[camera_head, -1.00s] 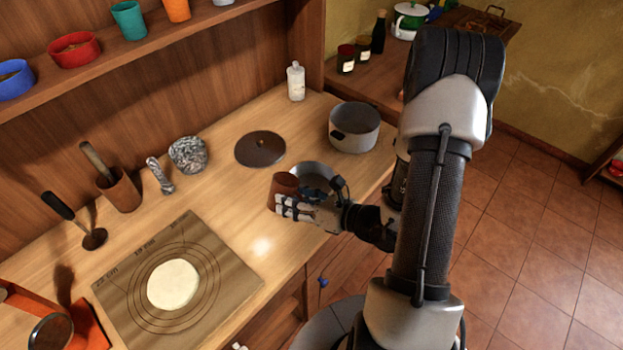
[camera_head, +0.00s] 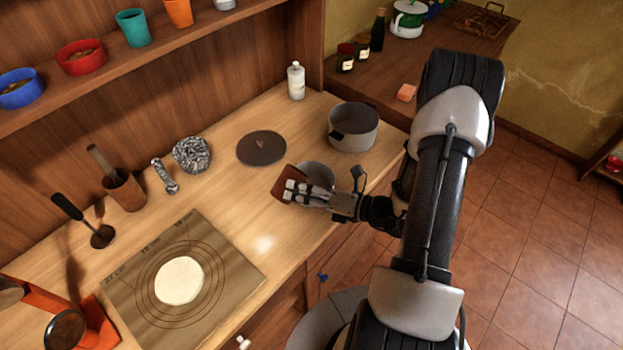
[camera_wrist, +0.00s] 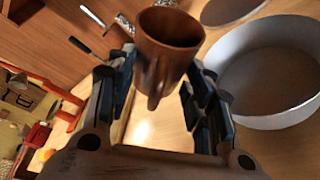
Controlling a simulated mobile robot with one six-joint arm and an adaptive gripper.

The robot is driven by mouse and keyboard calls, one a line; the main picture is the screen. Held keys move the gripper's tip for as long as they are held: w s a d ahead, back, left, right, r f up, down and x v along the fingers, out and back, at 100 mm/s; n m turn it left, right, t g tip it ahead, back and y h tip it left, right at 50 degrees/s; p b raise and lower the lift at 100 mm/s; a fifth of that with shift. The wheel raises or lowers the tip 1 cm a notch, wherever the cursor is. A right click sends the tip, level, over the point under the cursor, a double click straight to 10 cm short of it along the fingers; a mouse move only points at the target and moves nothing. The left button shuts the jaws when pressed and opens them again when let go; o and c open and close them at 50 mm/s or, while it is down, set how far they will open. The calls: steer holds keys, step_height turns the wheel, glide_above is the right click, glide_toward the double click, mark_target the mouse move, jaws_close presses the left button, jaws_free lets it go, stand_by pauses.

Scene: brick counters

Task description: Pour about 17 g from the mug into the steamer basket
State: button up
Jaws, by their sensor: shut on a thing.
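My gripper (camera_head: 293,190) is shut on the brown mug (camera_head: 283,183), above the counter's front edge. The mug is tilted in the head view. In the wrist view the mug (camera_wrist: 170,38) sits between the fingers (camera_wrist: 158,85), with its handle toward the palm and its inside dark; its contents cannot be made out. A round grey metal vessel, which I take for the steamer basket (camera_head: 318,168), stands just behind the gripper, partly hidden by it. It also shows in the wrist view (camera_wrist: 240,112), beside the mug on the right. No falling stream is visible.
A grey pot (camera_head: 365,138) stands behind the basket, with a dark round lid (camera_head: 262,148) to its left. A board with pale dough (camera_head: 180,281) lies at front left. A bottle (camera_head: 296,82) stands at the back. Counter between board and lid is clear.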

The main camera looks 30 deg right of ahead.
steer(key=shift+d+r+m+y, duration=0.1)
steer(key=shift+r+m+y, duration=0.3)
steer(key=shift+m, duration=0.6)
steer(key=shift+w+d+r+m+t, duration=0.1)
steer(key=shift+d+r+m+t, duration=0.1)
steer(key=shift+m+t, duration=0.3)
steer(key=shift+w+d+f+m+y, duration=0.1)
steer(key=shift+d+f+m+y, duration=0.05)
steer(key=shift+d+m+y, duration=0.2)
steer(key=shift+w+d+f+m, duration=0.15)
steer(key=shift+d+f+m, duration=0.1)
steer(key=shift+d+m, duration=0.2)
steer(key=shift+w+d+r+m+t+y+p, duration=0.15)
steer(key=shift+r+m+t+y+p, duration=0.1)
steer(key=shift+m, duration=0.4)
steer(key=shift+s+d+r+m+t+y+p, duration=0.1)
steer(key=shift+d+r+m+t+p, duration=0.1)
steer(key=shift+m, duration=0.4)
steer(key=shift+w+d+r+m+t+y+p, duration=0.1)
steer(key=shift+r+m+t+y+p, duration=0.15)
steer(key=shift+m, duration=0.4)
stand_by(3.8)
